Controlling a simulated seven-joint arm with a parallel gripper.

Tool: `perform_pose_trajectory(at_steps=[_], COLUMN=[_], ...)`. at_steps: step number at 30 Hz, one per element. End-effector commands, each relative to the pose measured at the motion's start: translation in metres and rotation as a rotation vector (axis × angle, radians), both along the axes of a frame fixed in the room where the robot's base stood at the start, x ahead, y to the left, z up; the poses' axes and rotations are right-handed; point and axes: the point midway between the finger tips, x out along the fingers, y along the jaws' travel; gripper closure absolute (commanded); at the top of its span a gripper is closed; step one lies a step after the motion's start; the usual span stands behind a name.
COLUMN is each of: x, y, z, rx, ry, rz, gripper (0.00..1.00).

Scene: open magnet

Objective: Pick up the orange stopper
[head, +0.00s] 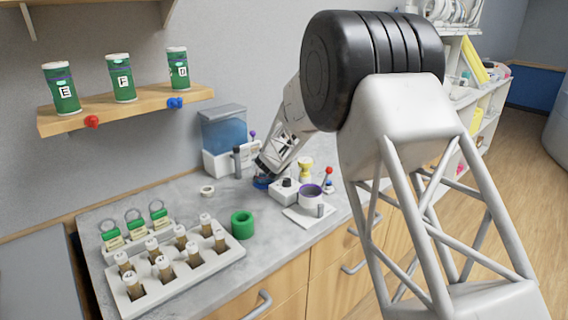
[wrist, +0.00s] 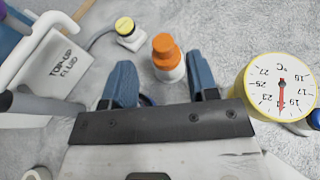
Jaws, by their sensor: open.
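The orange stopper (wrist: 164,46) shows in the wrist view, on top of a small white bottle (wrist: 170,70) that stands upright on the grey counter. My gripper (wrist: 162,80) is open, with one blue finger on each side of the bottle's line. The stopper is a little beyond the fingertips, and nothing is held. In the head view my gripper (head: 263,181) is low over the counter near the back wall. I cannot make out the stopper there; the arm and gripper may hide it.
A round yellow-rimmed temperature dial (wrist: 283,88) is close on the right of my gripper. In the head view, a vial rack (head: 185,262) and green ring (head: 242,225) stand nearer the front.

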Motion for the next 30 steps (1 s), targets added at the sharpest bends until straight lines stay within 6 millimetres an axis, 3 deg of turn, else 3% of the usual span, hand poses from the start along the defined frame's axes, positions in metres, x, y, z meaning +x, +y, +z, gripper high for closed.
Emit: perform_pose_trajectory(at_steps=[21, 30], x=[0.044, 0.047], y=[-0.007, -0.007], z=[-0.019, -0.02], rx=[0.0, 0.0], ry=[0.001, 0.0], rz=[0.0, 0.0], gripper=[0.46, 0.46])
